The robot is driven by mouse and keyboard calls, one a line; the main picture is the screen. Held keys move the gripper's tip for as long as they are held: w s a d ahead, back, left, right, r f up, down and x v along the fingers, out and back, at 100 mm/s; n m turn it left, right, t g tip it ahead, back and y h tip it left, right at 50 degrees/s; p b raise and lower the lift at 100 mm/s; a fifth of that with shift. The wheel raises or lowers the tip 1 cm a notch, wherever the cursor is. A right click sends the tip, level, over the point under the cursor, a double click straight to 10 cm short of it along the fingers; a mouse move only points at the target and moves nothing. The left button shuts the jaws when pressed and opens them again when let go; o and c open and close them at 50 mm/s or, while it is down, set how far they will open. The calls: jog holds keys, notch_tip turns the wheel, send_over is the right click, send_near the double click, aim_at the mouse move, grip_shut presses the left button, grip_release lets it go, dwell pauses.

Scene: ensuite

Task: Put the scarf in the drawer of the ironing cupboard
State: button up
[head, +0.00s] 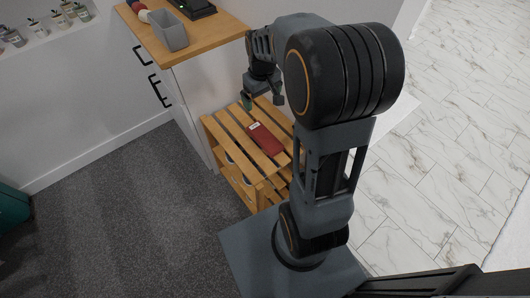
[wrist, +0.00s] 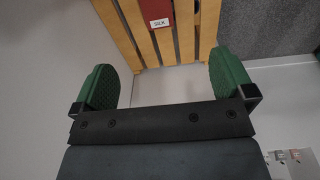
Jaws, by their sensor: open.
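A folded dark red scarf (head: 265,140) with a small white label lies on the slatted wooden rack (head: 214,126). In the wrist view the scarf (wrist: 184,14) is at the top edge, partly out of frame, and its label reads SILK. My gripper (head: 262,101) is open and empty, above the far end of the rack and apart from the scarf. Its green fingers (wrist: 165,72) are spread wide in the wrist view. A white cupboard (head: 190,92) with a wooden top and black handles stands behind the rack. Its front is seen steeply, and no drawer visibly stands out.
A grey bin (head: 170,32), a dark device (head: 193,8) and small round items stand on the cupboard top. Several bottles (head: 60,20) line a wall shelf at the upper left. The dark carpet (head: 120,210) in front of the cupboard is clear. Items sit on the rack's lower level.

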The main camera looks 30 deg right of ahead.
notch_tip(320, 180, down, 10)
jog(key=w+d+b, duration=0.2)
jog(key=b, duration=0.4)
send_over(263, 135)
jog(key=shift+g, duration=0.4)
jog(key=f, duration=0.7)
jog(key=shift+s+d, duration=0.25)
jog(key=shift+s, duration=0.1)
jog(key=shift+w+a+f+b, duration=0.15)
jog(key=shift+f+b, duration=0.5)
jog(key=shift+f, duration=1.05)
jog(key=shift+w+a+f+b, duration=0.1)
jog(key=shift+f+b, duration=0.5)
jog(key=shift+f, duration=1.1)
jog(key=shift+c, duration=0.5)
jog(key=c, duration=0.9)
jog(key=shift+r, duration=0.1)
jog(key=shift+c, duration=0.2)
